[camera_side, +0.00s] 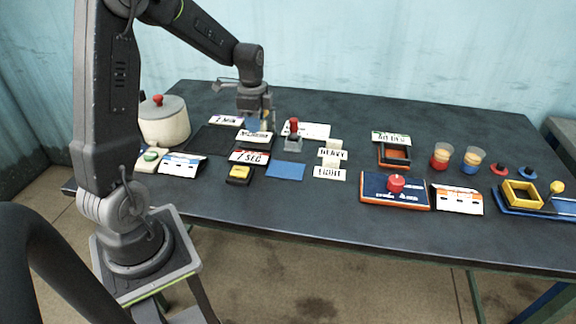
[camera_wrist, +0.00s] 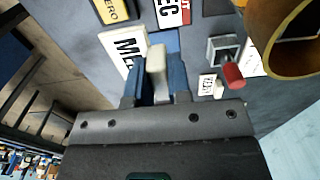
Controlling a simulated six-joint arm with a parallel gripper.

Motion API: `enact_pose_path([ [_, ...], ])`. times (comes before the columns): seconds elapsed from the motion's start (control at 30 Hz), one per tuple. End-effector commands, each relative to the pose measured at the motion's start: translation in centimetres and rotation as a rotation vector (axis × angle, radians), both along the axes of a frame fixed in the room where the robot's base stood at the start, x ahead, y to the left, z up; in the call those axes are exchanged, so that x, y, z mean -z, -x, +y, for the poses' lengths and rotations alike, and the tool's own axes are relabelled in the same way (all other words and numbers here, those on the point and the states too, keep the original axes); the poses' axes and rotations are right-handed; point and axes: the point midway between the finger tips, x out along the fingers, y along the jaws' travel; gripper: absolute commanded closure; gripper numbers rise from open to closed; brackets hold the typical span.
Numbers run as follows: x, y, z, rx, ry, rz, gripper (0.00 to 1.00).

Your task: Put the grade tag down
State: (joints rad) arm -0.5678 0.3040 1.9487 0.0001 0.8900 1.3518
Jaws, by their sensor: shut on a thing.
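My gripper (camera_side: 257,118) is shut on the cream upright handle of a white grade tag (camera_side: 256,137). In the wrist view the blue fingers (camera_wrist: 158,85) pinch this handle, and the tag's face (camera_wrist: 124,48) shows the letters "ME"; the rest is hidden. The tag is over the dark table left of centre; I cannot tell whether it touches the surface. The HEAVY tag (camera_side: 332,154) and the LIGHT tag (camera_side: 329,174) lie to the right, each with an upright handle. A blue mat (camera_side: 286,171) lies bare in front of my gripper.
A grey block with a red knob (camera_side: 293,136) stands just right of my gripper. A yellow button box (camera_side: 239,174) and a "1 SEC" card (camera_side: 249,157) are in front. A lidded pot (camera_side: 164,122) stands left. Cups and coloured stations fill the table's right side.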

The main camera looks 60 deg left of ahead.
Motion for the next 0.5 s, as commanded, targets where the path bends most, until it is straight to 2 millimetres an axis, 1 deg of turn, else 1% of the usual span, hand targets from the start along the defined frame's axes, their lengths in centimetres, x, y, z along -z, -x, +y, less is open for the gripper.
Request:
enact_pose_path([
  [0.03, -0.1, 0.8, 1.2, -0.007, -0.001, -0.002, 1.0],
  [0.1, -0.2, 1.6, 2.2, -0.004, -0.001, -0.001, 1.0],
  [0.2, 0.1, 1.8, 2.6, 0.001, 0.0, 0.0, 1.0],
  [0.27, 0.6, 1.4, 2.2, 0.005, 0.001, 0.001, 1.0],
  [0.5, 3.7, -2.4, -1.3, 0.009, 0.001, 0.001, 1.0],
])
